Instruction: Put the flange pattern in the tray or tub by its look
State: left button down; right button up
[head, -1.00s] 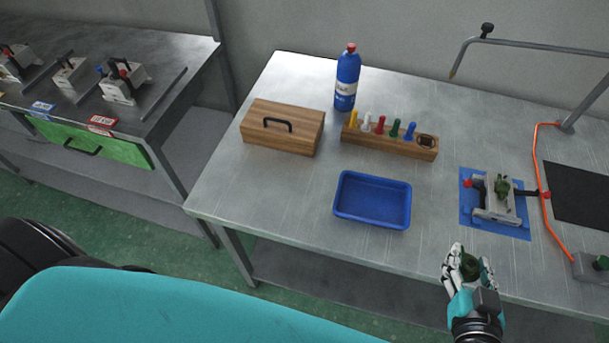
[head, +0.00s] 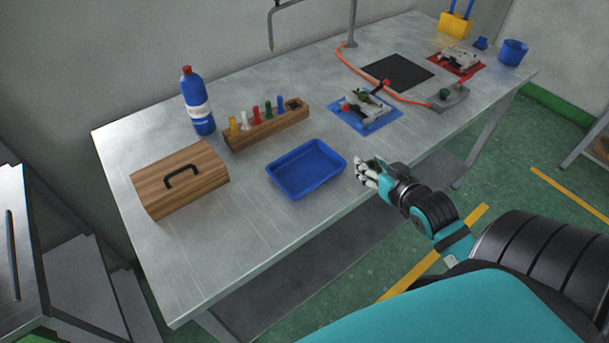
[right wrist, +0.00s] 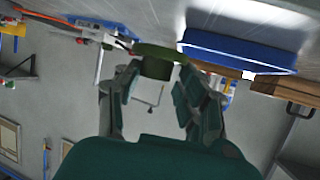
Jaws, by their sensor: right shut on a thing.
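My right gripper (head: 367,173) is shut on the dark green flange pattern (right wrist: 157,60), which shows between the fingers in the right wrist view. In the head view the fingers mostly hide the pattern. The gripper is just right of the blue tray (head: 296,190), near the table's front edge. The tray looks empty and also shows in the right wrist view (right wrist: 240,52). A blue tub (head: 513,53) stands at the far right end of the table. My left gripper is not in view.
A wooden box with a handle (head: 182,182) and a blue bottle (head: 197,103) stand left of the tray. A wooden rack (head: 268,128) with coloured pegs is behind it. A clamped mould on a blue mat (head: 364,110) and an orange hose (head: 380,92) are farther right.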

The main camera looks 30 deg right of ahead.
jog(key=shift+w+d, duration=0.25)
jog(key=shift+w, duration=0.1)
jog(key=p, duration=0.3)
send_over(307, 176)
jog(key=shift+d+f, duration=0.2)
jog(key=shift+f, duration=0.35)
jog(key=shift+a+f, duration=0.15)
jog(key=shift+a, duration=0.05)
notch_tip(307, 176, down, 3)
jog(key=shift+f, duration=0.2)
jog(key=o, duration=1)
jog(key=shift+f, duration=0.1)
